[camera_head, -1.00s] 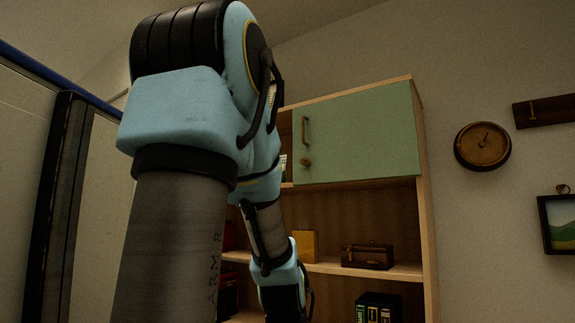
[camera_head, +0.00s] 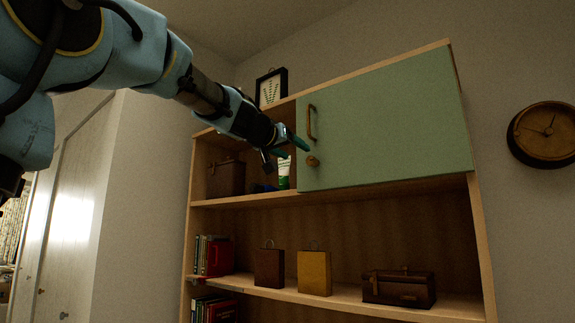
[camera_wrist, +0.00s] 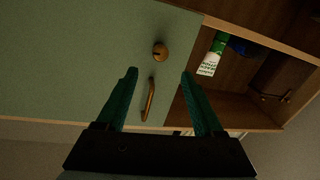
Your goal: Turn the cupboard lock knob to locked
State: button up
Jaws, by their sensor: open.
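The cupboard's green door (camera_head: 395,125) covers the right part of the upper compartment. Its round brass lock knob (camera_head: 312,161) sits near the door's left edge, below a curved handle (camera_head: 311,122). My gripper (camera_head: 292,146) is just left of the knob and handle in the head view, open and empty. In the wrist view, my open gripper (camera_wrist: 159,72) has its green fingers spread, with the handle (camera_wrist: 149,100) appearing between them. The knob (camera_wrist: 160,51) shows beyond the fingertips, with a dark slot or mark. I cannot tell its setting.
The open compartment left of the door holds a white and green tube (camera_head: 284,172) and a brown box (camera_head: 226,177). Lower shelves hold two bags, a wooden chest (camera_head: 399,287) and several books (camera_head: 213,255). A round clock (camera_head: 543,134) hangs on the right wall.

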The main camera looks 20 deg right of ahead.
aim_at(310, 161)
jog(key=p+x, duration=0.4)
jog(key=x, duration=0.6)
jog(key=shift+w+d+f, duration=0.1)
jog(key=shift+w+d, duration=0.05)
jog(key=shift+d, duration=0.05)
grip_shut()
